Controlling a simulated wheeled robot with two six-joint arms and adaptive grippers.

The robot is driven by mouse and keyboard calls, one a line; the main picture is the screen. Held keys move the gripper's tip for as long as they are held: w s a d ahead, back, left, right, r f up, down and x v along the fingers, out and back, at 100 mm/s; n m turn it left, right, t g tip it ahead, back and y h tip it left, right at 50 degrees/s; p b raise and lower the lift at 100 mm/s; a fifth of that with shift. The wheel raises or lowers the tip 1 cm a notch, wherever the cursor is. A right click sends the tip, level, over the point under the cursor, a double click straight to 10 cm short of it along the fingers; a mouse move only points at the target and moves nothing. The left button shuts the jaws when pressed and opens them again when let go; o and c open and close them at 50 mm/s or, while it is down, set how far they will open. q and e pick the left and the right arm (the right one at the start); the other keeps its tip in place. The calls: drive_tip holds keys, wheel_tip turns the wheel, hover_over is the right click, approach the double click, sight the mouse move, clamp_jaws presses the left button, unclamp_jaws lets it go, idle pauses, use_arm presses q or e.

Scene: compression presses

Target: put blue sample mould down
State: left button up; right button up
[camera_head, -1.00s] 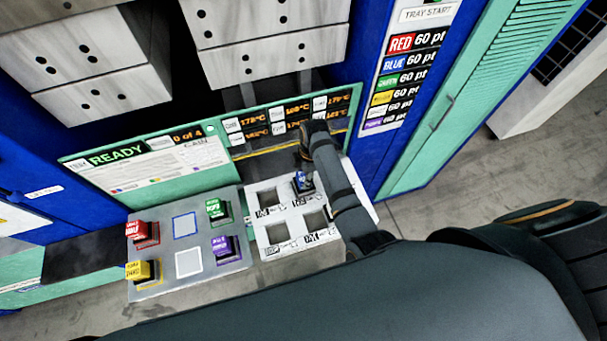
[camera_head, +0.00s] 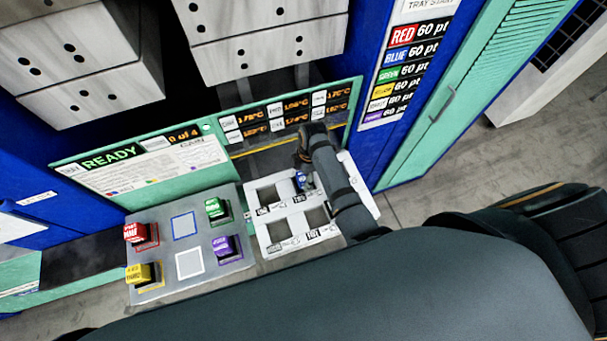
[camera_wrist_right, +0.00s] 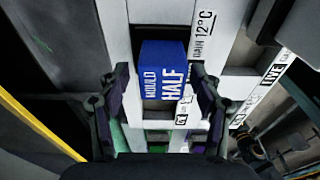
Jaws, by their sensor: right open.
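The blue sample mould (camera_head: 301,179) stands in the back right pocket of the white tray (camera_head: 291,223). My right gripper (camera_head: 303,163) is directly over it, coming down from behind. In the right wrist view the mould's blue face (camera_wrist_right: 164,70), lettered "MOULD HALF", shows between the two fingers of the right gripper (camera_wrist_right: 160,78). The fingers are spread, with a visible gap on each side of the mould. The pocket's floor and the mould's lower part are hidden. My left gripper is out of view.
A grey tray (camera_head: 204,243) left of the white one holds red (camera_head: 136,232), yellow (camera_head: 139,273), green (camera_head: 213,208) and purple (camera_head: 223,245) moulds. Its blue-outlined and white-outlined places are empty. The press panel (camera_head: 160,160) reads READY and rises close behind both trays.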

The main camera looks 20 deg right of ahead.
drive_tip(key=shift+r, duration=0.2)
wheel_tip(320, 180, up, 12)
drive_tip(key=d+b, duration=0.1)
drive_tip(key=b, duration=0.1)
drive_tip(key=shift+d, duration=0.2)
drive_tip(key=shift+f, duration=0.1)
